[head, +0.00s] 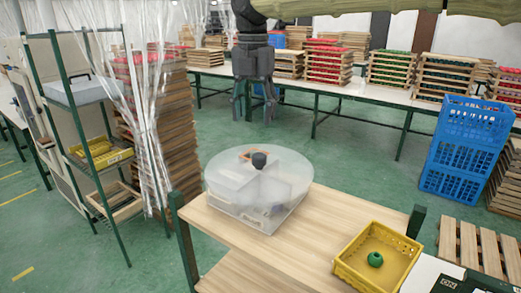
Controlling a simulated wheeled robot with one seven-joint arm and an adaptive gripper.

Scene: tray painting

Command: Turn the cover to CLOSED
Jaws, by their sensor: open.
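The cover (225,180) is a round, translucent disc with a dark knob (259,160) at its middle. It lies on a pale box (262,222) at the far end of the wooden table. Partitions and contents show dimly through it, with a small orange patch behind the knob. I cannot read any CLOSED mark or tell the cover's exact turn. My gripper (255,116) hangs fingers down above and apart from the knob in the picture. Its fingers are spread and nothing shows between them.
A yellow crate (345,273) with a green round object (375,260) stands on the wooden table (225,235) at right. Blue crates (450,170) are stacked beyond it. A shelf rack (95,165) and plastic strips (148,150) stand left. The table between cover and yellow crate is clear.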

